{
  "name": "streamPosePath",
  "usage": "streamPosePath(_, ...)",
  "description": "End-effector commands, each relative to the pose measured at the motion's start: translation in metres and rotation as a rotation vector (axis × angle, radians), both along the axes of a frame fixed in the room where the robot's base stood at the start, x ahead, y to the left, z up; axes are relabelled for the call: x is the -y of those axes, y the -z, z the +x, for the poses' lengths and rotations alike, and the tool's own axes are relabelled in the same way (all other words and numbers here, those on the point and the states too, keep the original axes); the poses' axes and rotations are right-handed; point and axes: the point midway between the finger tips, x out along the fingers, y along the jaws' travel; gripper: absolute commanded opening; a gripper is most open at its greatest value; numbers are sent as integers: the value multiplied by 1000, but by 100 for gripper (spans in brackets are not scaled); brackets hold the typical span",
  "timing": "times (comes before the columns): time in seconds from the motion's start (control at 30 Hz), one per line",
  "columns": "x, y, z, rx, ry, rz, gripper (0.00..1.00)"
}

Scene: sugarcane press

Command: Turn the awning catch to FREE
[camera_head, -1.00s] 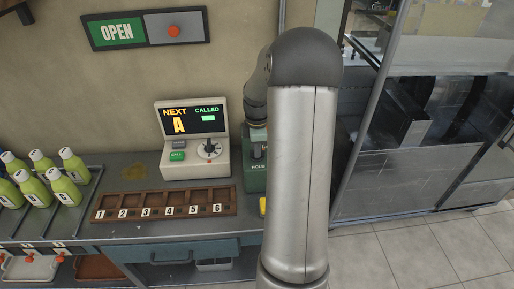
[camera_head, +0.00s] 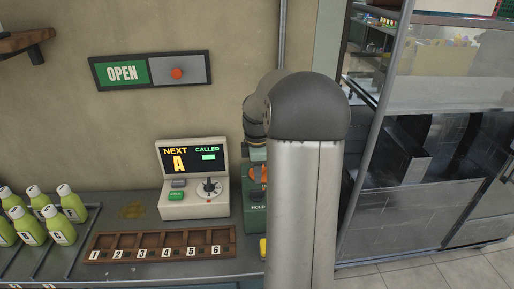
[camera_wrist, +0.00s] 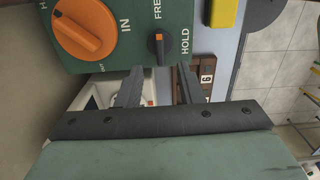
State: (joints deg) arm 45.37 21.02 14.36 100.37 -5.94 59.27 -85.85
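The awning catch (camera_wrist: 158,45) is a small black knob with an orange mark, on a green panel (camera_wrist: 95,12) at the top of the wrist view. FREE is printed above it and HOLD to its right; the orange mark lies towards its upper end, the FREE side in this view. My gripper (camera_wrist: 158,88) is open and empty, its two dark fingers apart just below the catch in the picture. Touching is not visible.
A large orange knob (camera_wrist: 84,28) sits beside the catch, with IN printed near it. A yellow part (camera_wrist: 227,13) is on the other side. Left of the panel are a call display (camera_head: 190,160), a numbered wooden rack (camera_head: 160,246) and several green bottles (camera_head: 72,203).

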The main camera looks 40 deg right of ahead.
Motion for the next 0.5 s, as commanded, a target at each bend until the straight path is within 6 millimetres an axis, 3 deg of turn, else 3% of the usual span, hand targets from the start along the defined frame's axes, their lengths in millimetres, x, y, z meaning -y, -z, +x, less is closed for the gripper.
streamPosePath(0.1, 0, -30, 1, 4, -1, -4, 34)
streamPosePath(0.3, 0, -73, 1, 4, -1, -3, 34)
streamPosePath(0.5, 0, -96, 0, 2, -1, -1, 34)
